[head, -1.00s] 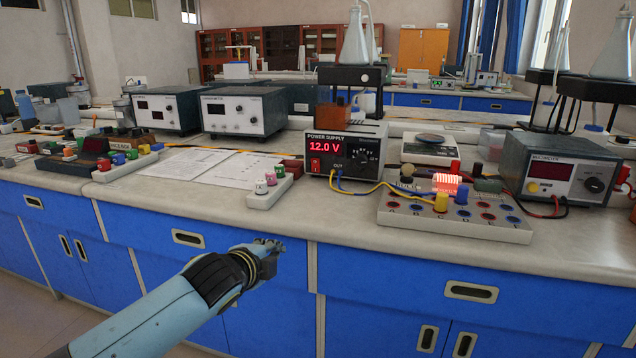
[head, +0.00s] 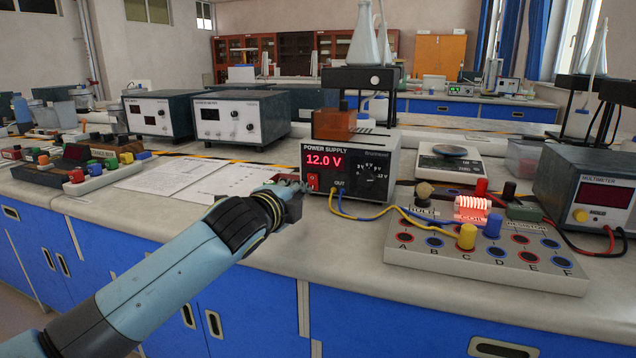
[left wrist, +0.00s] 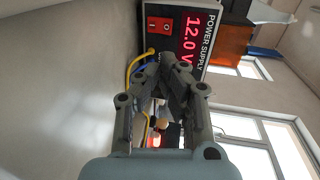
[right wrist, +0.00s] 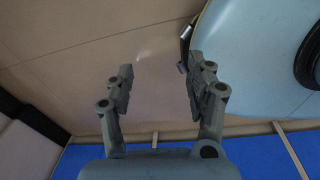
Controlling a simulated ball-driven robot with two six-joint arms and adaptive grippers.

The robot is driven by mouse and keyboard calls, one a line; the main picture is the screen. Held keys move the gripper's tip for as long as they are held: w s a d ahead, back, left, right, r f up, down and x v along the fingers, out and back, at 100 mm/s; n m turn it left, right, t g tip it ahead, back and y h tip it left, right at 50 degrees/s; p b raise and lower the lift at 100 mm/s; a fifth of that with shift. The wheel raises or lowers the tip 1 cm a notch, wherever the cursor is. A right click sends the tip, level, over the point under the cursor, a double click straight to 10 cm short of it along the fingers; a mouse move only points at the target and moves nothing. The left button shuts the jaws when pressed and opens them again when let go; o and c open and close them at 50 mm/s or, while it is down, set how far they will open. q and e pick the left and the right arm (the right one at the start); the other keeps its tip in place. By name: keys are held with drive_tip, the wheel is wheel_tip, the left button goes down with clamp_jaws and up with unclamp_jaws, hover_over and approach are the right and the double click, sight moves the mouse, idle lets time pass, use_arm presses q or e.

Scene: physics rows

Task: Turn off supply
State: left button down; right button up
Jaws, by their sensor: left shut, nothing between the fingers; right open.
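The power supply (head: 345,172) stands on the bench and its red display reads 12.0 V. Its red rocker switch (head: 313,181) is at the lower left of the front panel; it also shows in the left wrist view (left wrist: 159,24). My left gripper (head: 290,184) is shut and empty, just left of the switch in the head view. In the left wrist view the closed fingertips (left wrist: 168,62) are near the panel, and I cannot tell whether they touch it. My right gripper (right wrist: 155,80) is open and empty over the floor, seen only in the right wrist view.
Yellow and blue leads run from the supply to a circuit board (head: 485,258) with a glowing coil (head: 472,208). A multimeter (head: 590,190) stands at the right. Papers (head: 205,180) lie left of the supply. A scale (head: 450,164) stands behind the board.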

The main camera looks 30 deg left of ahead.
sight(313, 182)
use_arm(q)
drive_tip(key=shift+s, duration=0.1)
drive_tip(key=b+x, duration=0.2)
drive_tip(key=x, duration=0.7)
drive_tip(key=shift+f, duration=0.1)
drive_tip(key=shift+w+a, duration=0.15)
drive_tip(key=shift+w, duration=0.3)
use_arm(e)
drive_tip(key=shift+s+d+f, duration=0.2)
drive_tip(key=shift+s+f, duration=0.2)
drive_tip(key=shift+f, duration=0.15)
drive_tip(key=shift+s+d+f, duration=0.15)
drive_tip(key=shift+s+f, duration=0.25)
drive_tip(key=shift+f, duration=0.1)
drive_tip(key=shift+s+a, duration=0.1)
